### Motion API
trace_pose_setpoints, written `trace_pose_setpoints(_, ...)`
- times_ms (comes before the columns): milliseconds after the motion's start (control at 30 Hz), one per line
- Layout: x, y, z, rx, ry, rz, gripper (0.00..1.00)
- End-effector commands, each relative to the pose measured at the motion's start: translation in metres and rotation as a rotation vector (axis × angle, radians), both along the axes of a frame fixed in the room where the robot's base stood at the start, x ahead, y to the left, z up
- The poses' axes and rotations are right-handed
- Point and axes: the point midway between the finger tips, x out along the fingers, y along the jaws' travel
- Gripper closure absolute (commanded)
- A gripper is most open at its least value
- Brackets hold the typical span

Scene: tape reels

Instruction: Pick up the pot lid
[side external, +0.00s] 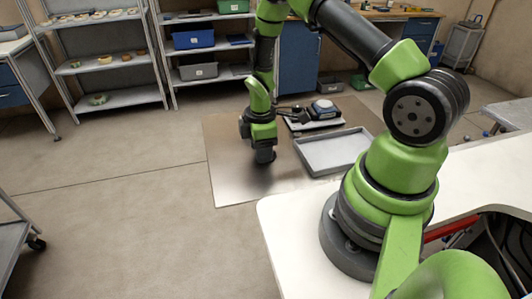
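My gripper (264,157) points down at the left part of the brown-grey metal work surface (232,184). It is small and dark in this view, and I cannot tell whether its fingers are open or shut or whether they touch anything. I cannot make out a pot lid; it may be hidden by my gripper or too small to tell.
A shallow grey tray (335,152) lies to the right of my gripper. Behind it, a dark object with a blue top (324,109) sits on a pale base. A white table (480,180) is at the right. Shelving (110,66) stands at the back. The surface's left front is bare.

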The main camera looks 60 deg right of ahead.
Motion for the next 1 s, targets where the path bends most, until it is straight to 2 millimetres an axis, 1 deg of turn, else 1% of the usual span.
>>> trace_pose_setpoints(33, 0.0, 0.0, 0.0, 0.0, 0.0, 0.0, 0.69)
trace_pose_setpoints(67, 0.0, 0.0, 0.0, 0.0, 0.0, 0.0, 0.76)
trace_pose_setpoints(100, 0.0, 0.0, 0.0, 0.0, 0.0, 0.0, 0.85)
trace_pose_setpoints(167, 0.0, 0.0, 0.0, 0.0, 0.0, 0.0, 0.99)
trace_pose_setpoints(467, 0.0, 0.0, 0.001, 0.0, 0.0, 0.0, 1.0)
trace_pose_setpoints(633, 0.001, 0.0, 0.009, 0.0, -0.001, 0.0, 1.0)
trace_pose_setpoints(767, 0.001, 0.0, 0.026, -0.001, -0.004, -0.001, 1.0)
trace_pose_setpoints(1000, 0.001, 0.0, 0.074, -0.002, -0.005, -0.001, 1.0)
